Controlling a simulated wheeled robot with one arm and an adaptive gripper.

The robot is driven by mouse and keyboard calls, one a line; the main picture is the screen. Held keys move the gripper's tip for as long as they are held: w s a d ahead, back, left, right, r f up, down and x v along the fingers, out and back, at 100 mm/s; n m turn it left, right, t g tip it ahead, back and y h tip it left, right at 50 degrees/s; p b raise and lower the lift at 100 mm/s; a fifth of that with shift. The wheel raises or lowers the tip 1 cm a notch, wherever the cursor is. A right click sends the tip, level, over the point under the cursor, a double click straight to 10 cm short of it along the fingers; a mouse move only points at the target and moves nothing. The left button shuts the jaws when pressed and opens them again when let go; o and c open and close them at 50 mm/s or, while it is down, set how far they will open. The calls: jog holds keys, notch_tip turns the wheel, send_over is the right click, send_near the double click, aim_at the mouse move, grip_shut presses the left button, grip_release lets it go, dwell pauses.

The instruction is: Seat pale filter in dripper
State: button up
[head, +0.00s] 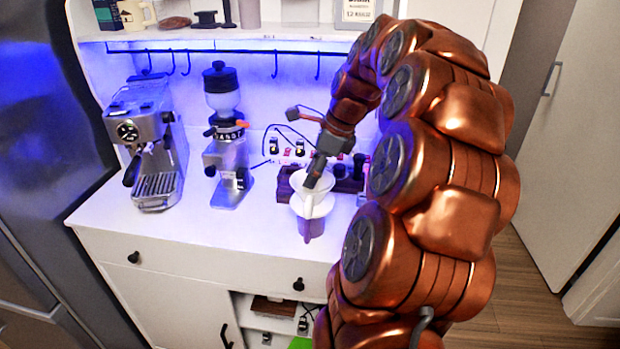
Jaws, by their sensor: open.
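The pale filter (326,184) appears as a whitish cone at the top of a small stack on the white counter. Below it the dripper (298,208) shows as a pale, wider-rimmed piece above a darker, purplish vessel (314,229). The filter looks to be at or inside the dripper's mouth, but I cannot tell how deep it sits or whether it is level. My gripper (316,172) is open, pointing down at the filter, with dark fingers overlapping its rim. Whether the fingers touch it is not clear.
An espresso machine (151,143) and a grinder (226,140) stand to the left. Behind the dripper are a dark wooden stand (284,186) and a socket strip (287,150). Hooks hang from a rail (200,51) above. The counter's front left (180,225) is clear.

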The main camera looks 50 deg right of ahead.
jog(key=v, duration=0.9)
jog(key=shift+r, duration=0.35)
dwell(0.3)
jog(key=s+a+f+n+g, duration=0.15)
jog(key=a+f+n, duration=0.25)
jog(key=a+n, duration=0.5)
jog(key=s+a+f+n+g, duration=0.1)
jog(key=a+f+n+g, duration=0.15)
jog(key=a+n, duration=0.75)
jog(key=s+a+f+n+g+h, duration=0.1)
jog(key=s+a+f+n+h, duration=0.1)
jog(key=s+a+f+n, duration=0.7)
jog(key=s+a+f, duration=0.2)
jog(key=s+a, duration=0.1)
jog(key=s, duration=0.3)
jog(key=shift+f+n+h, duration=0.25)
jog(key=shift+n+h, duration=0.05)
jog(key=shift+h, duration=0.1)
